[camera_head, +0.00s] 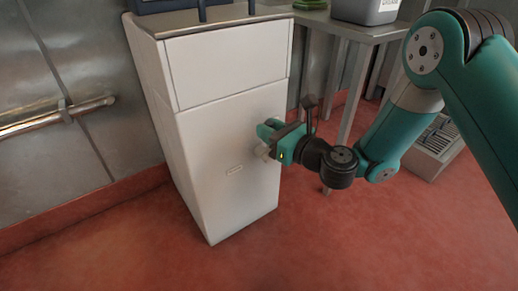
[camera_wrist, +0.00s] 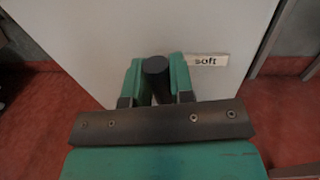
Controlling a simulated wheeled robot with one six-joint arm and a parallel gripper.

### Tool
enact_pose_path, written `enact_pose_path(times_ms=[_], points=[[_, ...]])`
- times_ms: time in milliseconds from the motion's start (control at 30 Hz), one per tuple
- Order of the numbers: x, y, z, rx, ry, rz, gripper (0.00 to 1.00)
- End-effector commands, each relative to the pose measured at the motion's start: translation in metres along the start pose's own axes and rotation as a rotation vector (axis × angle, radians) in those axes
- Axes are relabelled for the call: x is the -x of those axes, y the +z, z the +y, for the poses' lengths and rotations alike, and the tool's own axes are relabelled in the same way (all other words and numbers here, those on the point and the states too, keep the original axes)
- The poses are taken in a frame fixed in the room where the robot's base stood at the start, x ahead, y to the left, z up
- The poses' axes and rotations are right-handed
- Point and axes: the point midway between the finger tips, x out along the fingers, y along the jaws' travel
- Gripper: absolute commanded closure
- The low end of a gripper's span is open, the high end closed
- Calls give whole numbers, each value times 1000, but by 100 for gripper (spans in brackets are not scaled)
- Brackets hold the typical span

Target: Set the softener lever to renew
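The softener is a tall white cabinet (camera_head: 228,110) standing left of my arm in the head view; its white front (camera_wrist: 110,40) fills much of the wrist view. The lever (camera_wrist: 156,68) shows there as a dark round end between my two green fingers. My gripper (camera_head: 268,141) is at the right part of the cabinet's lower front, with its fingers closed around the lever. The lever's base is hidden.
A metal table (camera_head: 345,28) with a grey container (camera_head: 366,8) on it stands behind, to the right of the cabinet. A horizontal pipe (camera_head: 40,121) runs along the left wall. Red floor (camera_head: 300,235) is clear in front.

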Motion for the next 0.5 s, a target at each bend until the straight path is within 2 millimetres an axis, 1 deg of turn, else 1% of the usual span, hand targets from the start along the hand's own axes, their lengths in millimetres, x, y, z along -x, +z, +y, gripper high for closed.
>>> enact_pose_path(times_ms=[33, 67, 100, 133, 167, 200, 267, 500], points=[[0, 0, 0, 0, 0, 0, 90], [0, 0, 0, 0, 0, 0, 96], [0, 0, 0, 0, -1, 0, 100], [0, 0, 0, 0, -1, 0, 100], [0, 0, 0, 0, -1, 0, 71], [0, 0, -1, 0, -1, 0, 62], [1, 0, -1, 0, -1, 0, 48], [1, 0, -1, 0, -1, 0, 48]])
